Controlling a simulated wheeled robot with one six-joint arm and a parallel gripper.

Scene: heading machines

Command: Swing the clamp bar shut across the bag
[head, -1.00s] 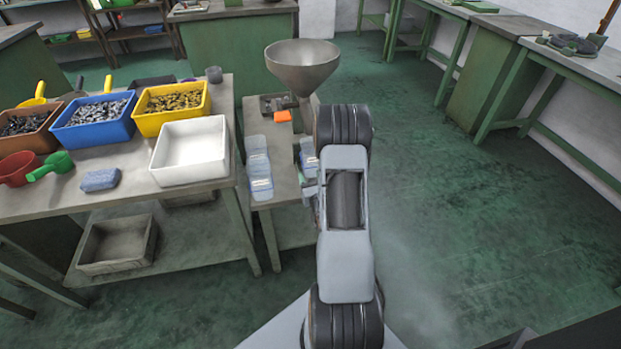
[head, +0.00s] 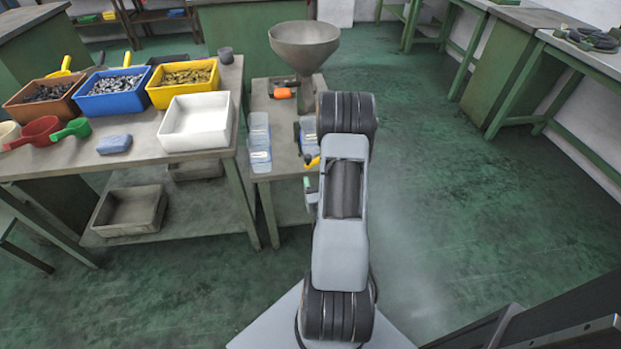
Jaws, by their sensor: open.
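A clear bluish bag (head: 308,126) lies on the narrow bench, partly hidden by my arm. A dark piece (head: 298,134) stands along its left side. A yellow end (head: 313,161) shows at the bag's near edge, perhaps the clamp bar's handle; how the bar lies is hidden. My arm covers the area to the right. My gripper's fingers are not visible behind the arm. Only a small grey part shows at the arm's left edge, beside a small green piece (head: 307,184), and I cannot tell whether these belong to the gripper.
More clear containers or bags (head: 259,142) lie left on the narrow bench (head: 284,160). A large metal funnel (head: 304,45) stands behind, near an orange-ended item (head: 284,93). The left table holds a white tray (head: 196,124) and coloured bins. The floor at right is clear.

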